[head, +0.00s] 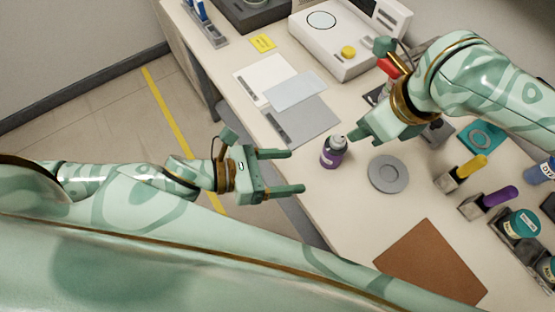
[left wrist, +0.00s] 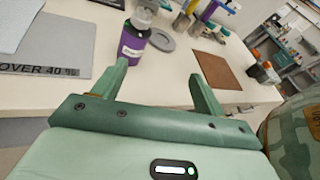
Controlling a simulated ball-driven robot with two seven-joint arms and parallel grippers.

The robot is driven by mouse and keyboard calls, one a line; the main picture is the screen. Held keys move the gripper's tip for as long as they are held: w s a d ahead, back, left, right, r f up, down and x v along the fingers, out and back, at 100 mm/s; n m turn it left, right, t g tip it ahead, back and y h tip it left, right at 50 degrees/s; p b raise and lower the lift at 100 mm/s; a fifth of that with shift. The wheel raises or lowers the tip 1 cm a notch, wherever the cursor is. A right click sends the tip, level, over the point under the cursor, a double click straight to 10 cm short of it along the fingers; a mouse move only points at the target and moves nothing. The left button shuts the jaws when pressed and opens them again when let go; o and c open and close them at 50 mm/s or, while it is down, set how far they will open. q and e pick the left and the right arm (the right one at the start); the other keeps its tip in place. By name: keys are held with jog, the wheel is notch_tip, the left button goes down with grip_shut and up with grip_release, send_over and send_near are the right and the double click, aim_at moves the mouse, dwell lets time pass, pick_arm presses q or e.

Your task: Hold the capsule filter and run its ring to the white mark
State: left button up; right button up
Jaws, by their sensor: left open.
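The purple capsule filter (head: 331,157) has a dark band and a grey-white top. It stands upright on the bench near its front edge; in the left wrist view the purple body (left wrist: 134,44) shows a white patch on its side. I cannot make out the ring's position against a mark. My left gripper (head: 297,171) is open and empty, left of the filter and apart from it, its fingers pointing toward it. My right gripper (head: 358,138) is just right of the filter, pointing down-left. The gap between its fingers is unclear, as is any contact.
A round grey disc (head: 388,174) lies right of the filter. A brown mat (head: 430,265) lies at the front right, and grey and white sheets (head: 302,121) behind. Yellow-handled (head: 468,168) and purple-handled (head: 495,197) tools stand at right. A white instrument (head: 335,45) stands at the back.

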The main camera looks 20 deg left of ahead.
aim_at(337, 153)
pick_arm(q)
jog(key=w+d+f+y, duration=0.1)
jog(key=w+d+f, duration=0.1)
jog(key=w+d, duration=0.1)
jog(key=w+d+f+t+y, duration=0.1)
jog(key=w+d+f, duration=0.2)
jog(key=w, duration=0.2)
jog(key=w+d+f, duration=0.2)
jog(key=w+d, duration=0.1)
jog(key=w, duration=0.1)
jog(key=shift+f+m+y, duration=0.3)
jog(key=shift+f+y, duration=0.05)
jog(key=shift+y, duration=0.05)
jog(key=c, duration=1.6)
jog(key=shift+o, duration=0.2)
